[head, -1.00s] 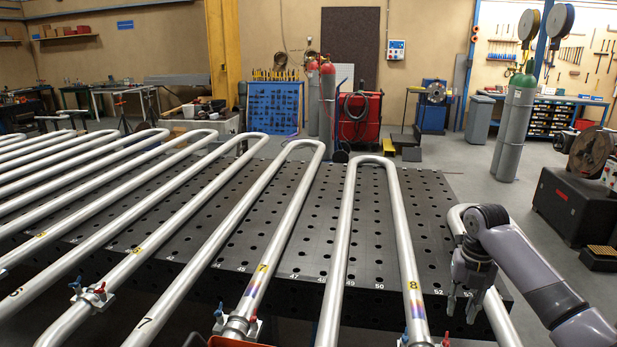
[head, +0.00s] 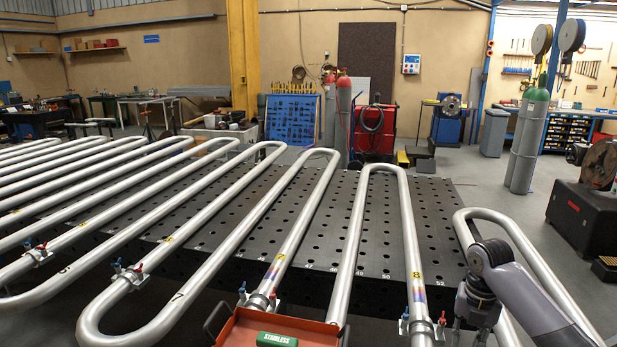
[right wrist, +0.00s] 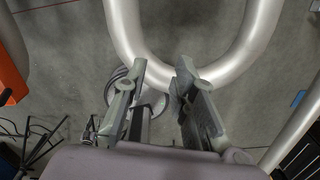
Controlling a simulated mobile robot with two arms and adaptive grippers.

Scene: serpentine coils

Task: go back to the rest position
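My right gripper (head: 472,328) hangs low at the right front in the head view, beside the pipe leg marked 8. In the right wrist view its two fingers (right wrist: 163,80) stand apart with nothing between them. A bend of silver pipe (right wrist: 190,92) shows just past the fingertips; I cannot tell whether they touch it. My left gripper is not in view. The serpentine coil (head: 352,240) of silver pipe lies across the black perforated table (head: 275,215).
Clamps with red and blue handles (head: 262,300) sit along the pipes. An orange-red tray (head: 232,325) with a green box marked STAINLESS (head: 276,340) is at the front. Grey gas cylinders (head: 527,140) and a dark box (head: 583,215) stand right.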

